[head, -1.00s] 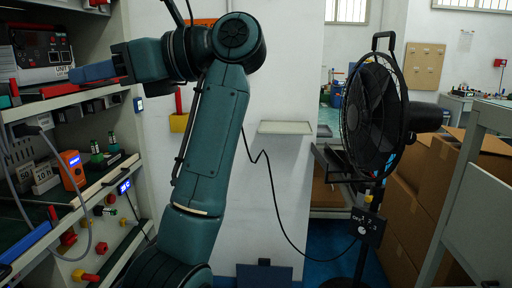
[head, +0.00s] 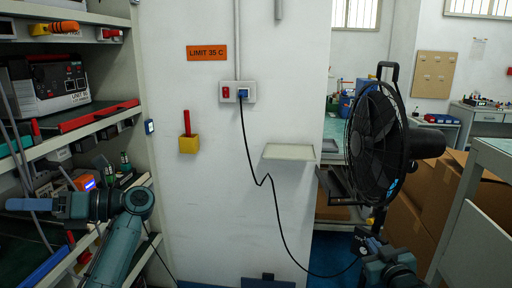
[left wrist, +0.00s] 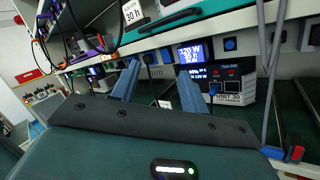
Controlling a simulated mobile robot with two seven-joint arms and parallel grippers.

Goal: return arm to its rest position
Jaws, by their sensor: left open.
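My left arm (head: 118,250) is low at the left of the head view, in front of the shelf rack. My left gripper (head: 25,204) points left, with its blue fingers level near the lower shelves. In the left wrist view its two blue fingers (left wrist: 159,72) stand apart with nothing between them. Beyond them is a unit with lit blue displays (left wrist: 205,70); I cannot tell whether the fingers touch it.
The rack's shelf edge (head: 75,140) runs along the left. A power unit (head: 45,85) stands on an upper shelf. A black fan (head: 375,130) stands right of the white pillar (head: 215,200), with cardboard boxes (head: 415,210) behind. A black cable hangs down the pillar.

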